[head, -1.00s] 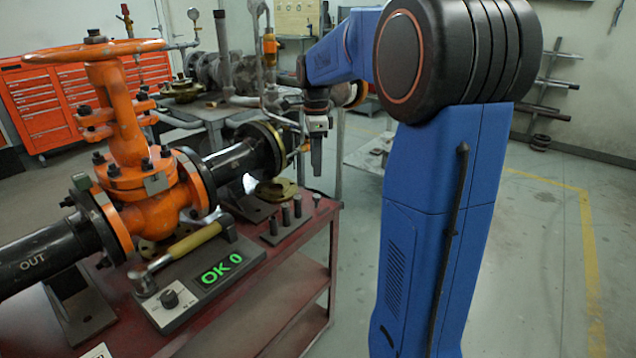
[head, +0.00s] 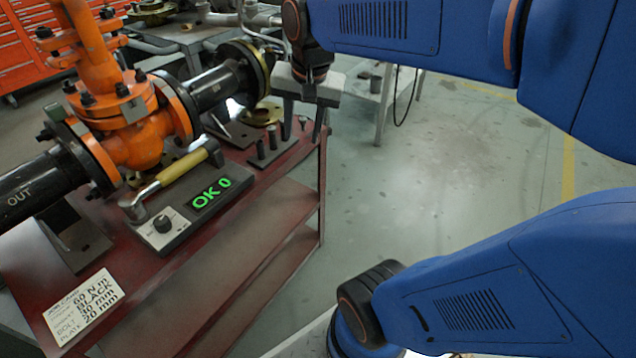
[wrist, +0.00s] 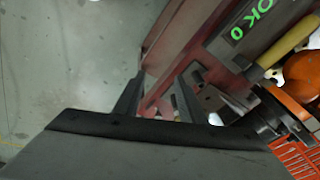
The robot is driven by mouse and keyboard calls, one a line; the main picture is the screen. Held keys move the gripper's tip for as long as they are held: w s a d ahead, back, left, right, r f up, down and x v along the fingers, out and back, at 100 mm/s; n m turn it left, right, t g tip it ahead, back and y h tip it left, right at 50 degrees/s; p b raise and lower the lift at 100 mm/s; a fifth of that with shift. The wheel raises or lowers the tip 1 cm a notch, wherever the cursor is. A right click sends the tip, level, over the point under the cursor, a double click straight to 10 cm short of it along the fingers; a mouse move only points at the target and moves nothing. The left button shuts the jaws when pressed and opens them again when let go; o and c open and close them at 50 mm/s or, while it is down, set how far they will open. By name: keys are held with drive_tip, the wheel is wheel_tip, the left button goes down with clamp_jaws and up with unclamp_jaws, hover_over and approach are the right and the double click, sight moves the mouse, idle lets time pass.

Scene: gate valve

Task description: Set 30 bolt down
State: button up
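Several small dark bolts stand in a row near the right edge of the red table (head: 235,262). The row includes a front bolt (head: 260,150), a middle bolt (head: 272,138) and a back bolt (head: 284,130). A slimmer bolt (head: 303,122) with a wider top stands apart, farther right. I cannot tell which one is the 30 bolt. My gripper (head: 303,134) points down over the table's right corner, its fingers apart on either side of the slimmer bolt in the head view. In the wrist view my gripper (wrist: 157,92) is open and I see no grip on anything.
An orange gate valve (head: 135,130) with black pipes fills the left. A torque box (head: 190,215) reading "OK 0" carries a yellow-handled wrench (head: 180,167). A job card (head: 82,307) lists 60 N m, BLACK, 30 mm, 20 mm. Floor to the right is clear.

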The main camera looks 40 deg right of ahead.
drive_tip(key=s+a+f+n+t, duration=0.1)
drive_tip(key=s+f+n, duration=0.2)
drive_tip(key=s+n, duration=0.1)
drive_tip(key=s+a+f+n, duration=0.2)
drive_tip(key=s+f+n, duration=0.1)
drive_tip(key=s, duration=0.4)
drive_tip(key=shift+a+n+t, duration=0.3)
drive_tip(key=shift+n+t, duration=0.1)
drive_tip(key=shift+n, duration=0.5)
